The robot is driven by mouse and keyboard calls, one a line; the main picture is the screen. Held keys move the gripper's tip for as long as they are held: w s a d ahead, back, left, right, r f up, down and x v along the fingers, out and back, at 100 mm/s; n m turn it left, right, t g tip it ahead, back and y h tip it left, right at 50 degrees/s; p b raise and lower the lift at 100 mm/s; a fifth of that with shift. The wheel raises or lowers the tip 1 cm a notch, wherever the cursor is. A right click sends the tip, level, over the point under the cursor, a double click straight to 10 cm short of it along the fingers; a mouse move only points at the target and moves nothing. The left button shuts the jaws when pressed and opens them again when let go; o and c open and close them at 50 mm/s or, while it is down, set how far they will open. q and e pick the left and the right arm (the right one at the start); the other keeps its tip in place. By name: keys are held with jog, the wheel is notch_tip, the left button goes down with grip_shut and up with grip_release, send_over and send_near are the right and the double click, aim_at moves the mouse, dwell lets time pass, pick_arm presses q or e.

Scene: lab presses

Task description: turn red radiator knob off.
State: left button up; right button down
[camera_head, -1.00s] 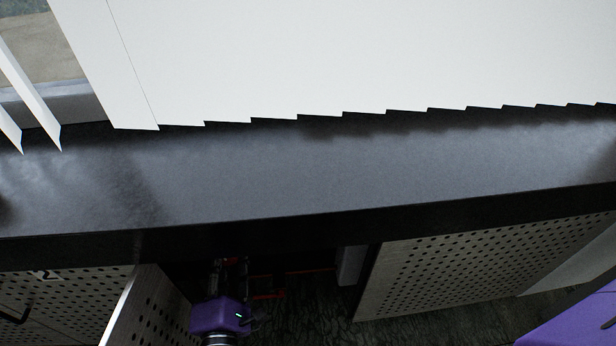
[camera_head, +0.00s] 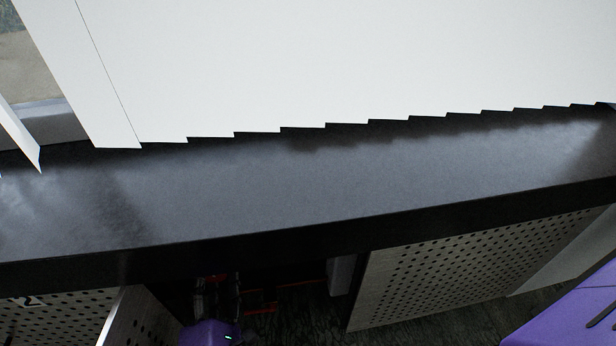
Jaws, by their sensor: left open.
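My left gripper (camera_head: 217,286), with a purple body, reaches into the dark recess under the sill, at the bottom of the head view. Its two dark fingers are apart and point away from me. A small red part (camera_head: 217,278) shows between or just behind the fingertips. It may be the radiator knob, but it is mostly hidden by shadow, the fingers and the sill edge. I cannot tell whether the fingers touch it. My right gripper is not in view.
The dark window sill (camera_head: 330,190) overhangs the recess. Perforated panels stand left (camera_head: 60,315) and right (camera_head: 460,265) of the opening, the left one with an edge-on board beside it. Reddish pipes (camera_head: 262,309) and a pale block (camera_head: 341,274) are inside. White blinds (camera_head: 330,60) hang above.

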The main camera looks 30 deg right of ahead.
pick_arm(q)
jog(key=v, duration=1.1)
jog(key=shift+r, duration=0.15)
